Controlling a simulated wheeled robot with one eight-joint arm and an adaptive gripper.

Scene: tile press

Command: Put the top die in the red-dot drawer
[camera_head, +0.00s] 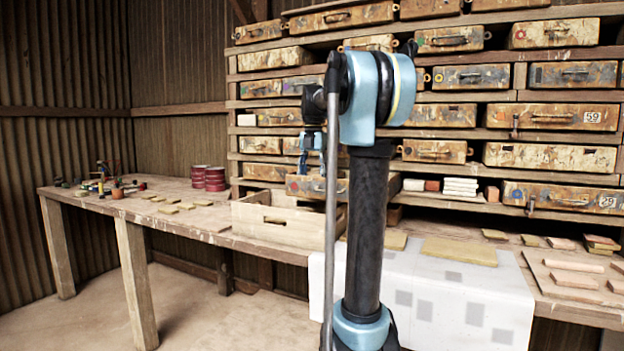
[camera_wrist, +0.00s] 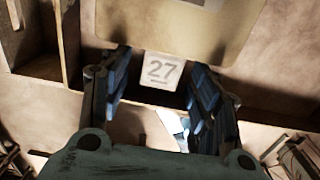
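My gripper (camera_head: 312,165) points down in front of the left part of the shelf rack, just above a worn drawer (camera_head: 303,187) that sits low in it. In the wrist view its two blue fingers (camera_wrist: 158,95) stand wide apart, with nothing clearly held between them. A white label reading 27 (camera_wrist: 162,70) shows between and beyond the fingers, below a tan panel (camera_wrist: 175,25). Several drawers carry small coloured dots; one at the upper right seems to have a red dot (camera_head: 521,35). I cannot tell which piece is the top die.
An open wooden crate (camera_head: 258,222) stands on the bench below my gripper. A white sheet (camera_head: 440,300) hangs over the bench front. Small blocks and tiles (camera_head: 575,280) lie at the right.

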